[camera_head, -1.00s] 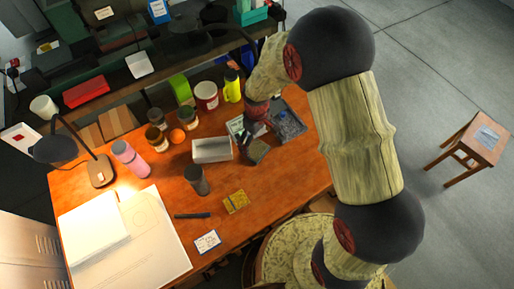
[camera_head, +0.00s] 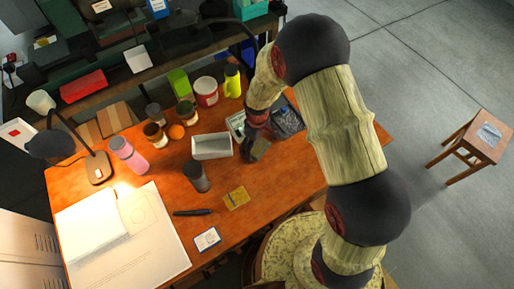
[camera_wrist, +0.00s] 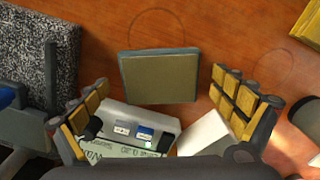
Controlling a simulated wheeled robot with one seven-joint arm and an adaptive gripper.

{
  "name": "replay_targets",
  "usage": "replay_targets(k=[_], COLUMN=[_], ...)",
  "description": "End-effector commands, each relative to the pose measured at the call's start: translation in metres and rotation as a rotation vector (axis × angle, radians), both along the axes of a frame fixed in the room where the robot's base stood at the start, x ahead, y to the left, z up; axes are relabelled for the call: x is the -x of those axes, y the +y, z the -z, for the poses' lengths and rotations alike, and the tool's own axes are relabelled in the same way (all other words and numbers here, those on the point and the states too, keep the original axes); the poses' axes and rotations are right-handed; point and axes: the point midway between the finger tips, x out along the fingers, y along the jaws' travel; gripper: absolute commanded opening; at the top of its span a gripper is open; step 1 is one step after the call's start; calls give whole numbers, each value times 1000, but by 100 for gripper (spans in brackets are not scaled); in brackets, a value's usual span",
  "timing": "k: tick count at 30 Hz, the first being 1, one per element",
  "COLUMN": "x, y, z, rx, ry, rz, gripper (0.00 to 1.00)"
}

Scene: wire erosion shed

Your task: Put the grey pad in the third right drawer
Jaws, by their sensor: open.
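The grey pad (camera_wrist: 158,76) is a small square block with an olive-grey top, lying flat on the wooden desk. In the head view the pad (camera_head: 260,150) is partly covered by my gripper (camera_head: 253,137). In the wrist view my gripper (camera_wrist: 160,82) is open, its yellow-padded fingers spread left and right of the pad's near part. I cannot tell whether either finger touches it. The third right drawer is not visible in either view.
A white open box (camera_head: 212,147) stands left of my gripper. A labelled white item (camera_wrist: 140,128) and a speckled dark slab (camera_wrist: 35,45) are close by. A dark cylinder (camera_head: 196,177) stands in front. Bare desk (camera_head: 285,185) lies to the right; a stool (camera_head: 480,140) stands beyond.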

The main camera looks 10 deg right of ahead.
Motion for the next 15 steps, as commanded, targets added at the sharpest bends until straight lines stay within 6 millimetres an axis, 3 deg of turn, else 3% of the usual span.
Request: replay_targets(k=[6, 15], x=[0, 0], y=[0, 0], z=[0, 0], rx=[-1, 0], ry=[-1, 0], rz=[0, 0], gripper=[96, 79])
